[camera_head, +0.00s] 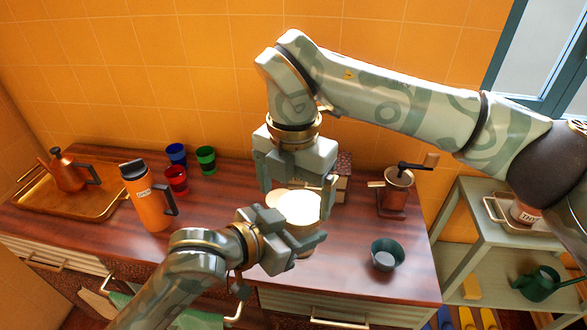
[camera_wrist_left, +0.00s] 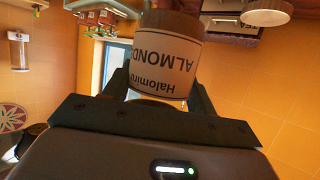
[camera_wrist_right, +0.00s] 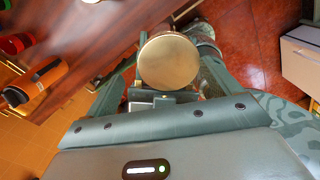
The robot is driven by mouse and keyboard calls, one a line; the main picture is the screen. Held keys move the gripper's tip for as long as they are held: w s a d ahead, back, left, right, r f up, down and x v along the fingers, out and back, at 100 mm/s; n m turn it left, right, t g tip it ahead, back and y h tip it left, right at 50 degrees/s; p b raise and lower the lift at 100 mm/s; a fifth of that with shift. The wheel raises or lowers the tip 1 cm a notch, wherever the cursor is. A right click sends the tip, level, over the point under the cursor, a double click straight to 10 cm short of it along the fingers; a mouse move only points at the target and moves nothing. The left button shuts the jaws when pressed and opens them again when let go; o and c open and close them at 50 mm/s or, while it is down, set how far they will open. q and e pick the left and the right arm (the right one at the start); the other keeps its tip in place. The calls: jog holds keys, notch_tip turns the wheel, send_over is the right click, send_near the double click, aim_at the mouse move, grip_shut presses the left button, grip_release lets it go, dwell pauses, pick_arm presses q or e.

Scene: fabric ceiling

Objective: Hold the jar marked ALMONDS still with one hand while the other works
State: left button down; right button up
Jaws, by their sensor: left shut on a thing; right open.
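The jar marked ALMONDS (camera_wrist_left: 165,55) shows its white label in the left wrist view, turned upside down there. In the head view its bright round lid (camera_head: 301,207) shows above the counter, with most of the body hidden by my left gripper (camera_head: 294,233). My left gripper is shut around the jar's side. My right gripper (camera_head: 296,188) is open, pointing down just above the jar, its fingers on either side of the lid. In the right wrist view the golden lid (camera_wrist_right: 168,61) sits between the open fingers; contact cannot be told.
A pale disc (camera_wrist_left: 267,12) and a TEA box lie behind the jar. A green bowl (camera_head: 387,254) and a coffee grinder (camera_head: 396,190) stand right. An orange jug (camera_head: 147,198), several cups and a tray (camera_head: 60,210) with a kettle (camera_head: 68,172) are left.

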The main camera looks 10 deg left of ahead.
jog(key=shift+f, duration=0.75)
jog(key=c, duration=1.4)
jog(key=shift+c, duration=0.4)
jog(key=n, duration=0.5)
jog(key=shift+s, duration=0.3)
jog(key=shift+c, duration=0.2)
